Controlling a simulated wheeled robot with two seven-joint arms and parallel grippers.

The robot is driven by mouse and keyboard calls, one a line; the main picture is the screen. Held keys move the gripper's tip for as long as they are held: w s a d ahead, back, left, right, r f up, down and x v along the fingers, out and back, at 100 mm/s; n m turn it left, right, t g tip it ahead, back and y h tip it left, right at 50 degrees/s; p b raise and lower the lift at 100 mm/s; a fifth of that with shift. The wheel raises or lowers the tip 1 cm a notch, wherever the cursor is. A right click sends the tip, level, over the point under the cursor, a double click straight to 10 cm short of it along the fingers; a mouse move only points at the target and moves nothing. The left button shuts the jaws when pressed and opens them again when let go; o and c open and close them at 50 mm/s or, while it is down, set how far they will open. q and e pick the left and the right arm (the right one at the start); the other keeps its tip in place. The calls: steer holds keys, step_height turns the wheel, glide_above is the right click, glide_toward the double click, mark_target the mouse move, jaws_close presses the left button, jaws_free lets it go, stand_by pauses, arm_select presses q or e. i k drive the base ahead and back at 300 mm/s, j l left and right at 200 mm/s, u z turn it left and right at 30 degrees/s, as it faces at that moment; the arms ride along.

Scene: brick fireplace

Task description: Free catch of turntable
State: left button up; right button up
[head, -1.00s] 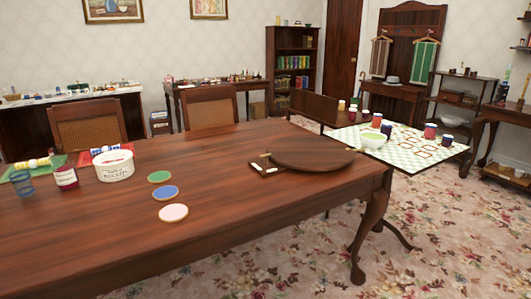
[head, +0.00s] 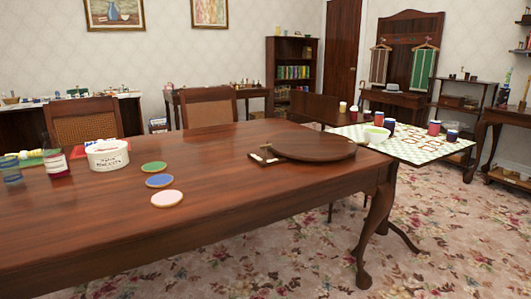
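The turntable (head: 318,147) is a round dark wooden disc lying flat near the right end of the long wooden table (head: 240,208). A small dark wooden base (head: 271,161) sticks out at its left edge, with small pale pieces on it. These pieces are too small to tell whether one is the catch or how it is set. The rest of the base is hidden under the disc. Neither of my grippers is in view.
Green (head: 154,167), blue (head: 159,180) and pink (head: 165,198) coasters lie left of the turntable. A white tub (head: 107,157) and dark bottle (head: 54,158) stand farther left. A checked side table (head: 425,150) holds a bowl and cups. The table's front is clear.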

mark_target(267, 146)
steer(key=i+l+z, duration=0.65)
steer(key=l, duration=0.2)
